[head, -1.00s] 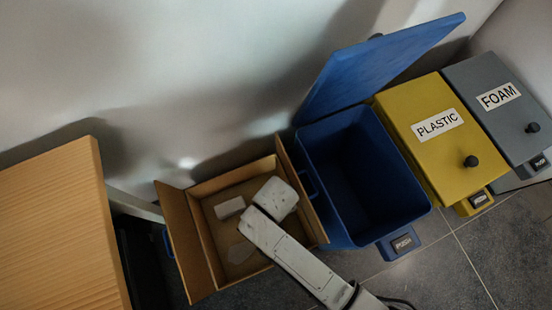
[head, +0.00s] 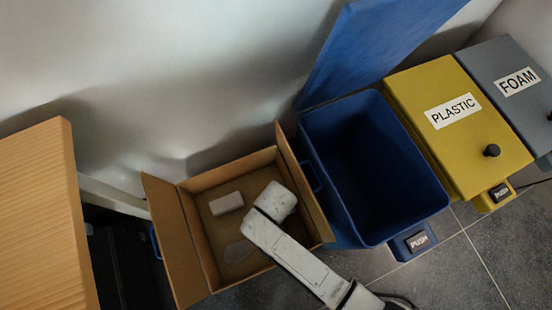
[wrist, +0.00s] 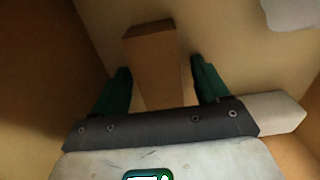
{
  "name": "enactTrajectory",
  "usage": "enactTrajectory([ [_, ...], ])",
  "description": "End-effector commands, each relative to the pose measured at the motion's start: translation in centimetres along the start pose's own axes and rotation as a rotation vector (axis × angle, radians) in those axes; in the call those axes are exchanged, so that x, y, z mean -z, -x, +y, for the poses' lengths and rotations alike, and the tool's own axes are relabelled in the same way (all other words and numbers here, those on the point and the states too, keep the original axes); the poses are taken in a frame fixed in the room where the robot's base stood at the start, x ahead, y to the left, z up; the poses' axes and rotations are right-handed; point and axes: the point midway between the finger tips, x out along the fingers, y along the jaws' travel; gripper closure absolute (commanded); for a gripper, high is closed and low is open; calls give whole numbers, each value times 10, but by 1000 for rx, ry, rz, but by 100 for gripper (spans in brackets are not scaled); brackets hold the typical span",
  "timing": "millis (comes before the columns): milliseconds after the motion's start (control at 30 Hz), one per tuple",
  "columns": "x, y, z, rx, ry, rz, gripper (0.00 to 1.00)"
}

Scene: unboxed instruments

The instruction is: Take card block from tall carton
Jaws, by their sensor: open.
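The tall carton (head: 183,243) stands open on the floor, its flaps folded outward. My arm reaches down into it in the head view and hides the gripper there. In the wrist view, a brown card block (wrist: 151,42) stands out from the carton's inside. My gripper (wrist: 160,72) is open, with one green finger on each side of the block's near part. Gaps seem to show between fingers and block; whether either touches is unclear. The card block is hidden behind my arm in the head view.
An open blue bin (head: 433,197) stands close on the right, then a shut yellow PLASTIC bin (head: 440,85) and grey FOAM bin (head: 490,62). A wooden table (head: 40,220) is left.

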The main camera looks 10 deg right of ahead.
Motion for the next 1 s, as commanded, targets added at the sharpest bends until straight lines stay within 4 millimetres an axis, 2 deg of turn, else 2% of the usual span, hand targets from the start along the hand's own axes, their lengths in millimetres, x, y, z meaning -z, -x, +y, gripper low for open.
enactTrajectory([
  [200,0,0,0,0,0,0,26],
  [767,0,0,0,0,0,0,79],
  [1000,0,1,0,0,0,0,80],
])
